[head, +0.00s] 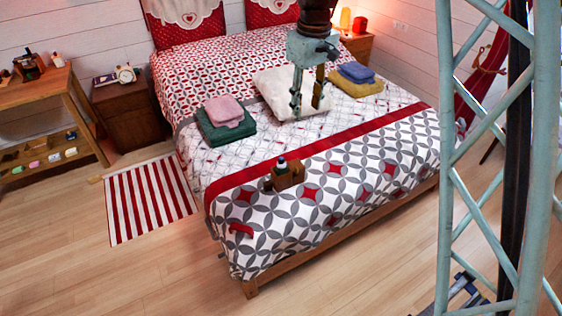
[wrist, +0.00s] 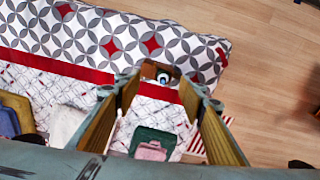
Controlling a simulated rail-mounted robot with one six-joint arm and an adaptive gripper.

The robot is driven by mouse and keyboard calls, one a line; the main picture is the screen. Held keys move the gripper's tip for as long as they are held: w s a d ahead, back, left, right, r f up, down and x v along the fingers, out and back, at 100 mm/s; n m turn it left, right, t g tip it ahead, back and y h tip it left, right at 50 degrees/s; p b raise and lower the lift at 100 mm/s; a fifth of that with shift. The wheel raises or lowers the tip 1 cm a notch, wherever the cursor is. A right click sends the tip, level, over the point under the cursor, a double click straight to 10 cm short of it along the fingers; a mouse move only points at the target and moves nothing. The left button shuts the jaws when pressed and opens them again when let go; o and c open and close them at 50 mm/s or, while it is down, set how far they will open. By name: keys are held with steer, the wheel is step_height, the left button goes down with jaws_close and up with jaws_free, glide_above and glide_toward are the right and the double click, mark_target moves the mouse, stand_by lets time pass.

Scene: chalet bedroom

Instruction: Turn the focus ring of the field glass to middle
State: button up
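A brown wooden holder (head: 292,179) stands on the bed near its front side. A small upright cylinder with a dark top (head: 281,164) sits in it; it looks like the field glass, but its focus ring is too small to make out. In the wrist view the holder (wrist: 149,69) and the cylinder's round pale-and-blue end (wrist: 164,77) show just beyond and between my fingertips. My gripper (head: 308,107) hangs above the bed, fingers down, apart from the holder. It is open and empty, and its two fingers stand wide apart in the wrist view (wrist: 159,90).
Folded green and pink towels (head: 226,125) and yellow and blue ones (head: 357,80) lie farther back, with a white cushion (head: 272,92) between. The patterned cover around the holder is mostly clear.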

steer(key=n+g, duration=0.1)
steer(key=n, duration=0.1)
glide_above(282, 158)
step_height(282, 158, down, 19)
steer(key=shift+s+a+f, duration=0.1)
steer(key=shift+f, duration=0.15)
steer(key=shift+f+b, duration=1.1)
steer(key=shift+f, duration=5.65)
steer(key=shift+c, duration=0.5)
steer(key=c, duration=0.7)
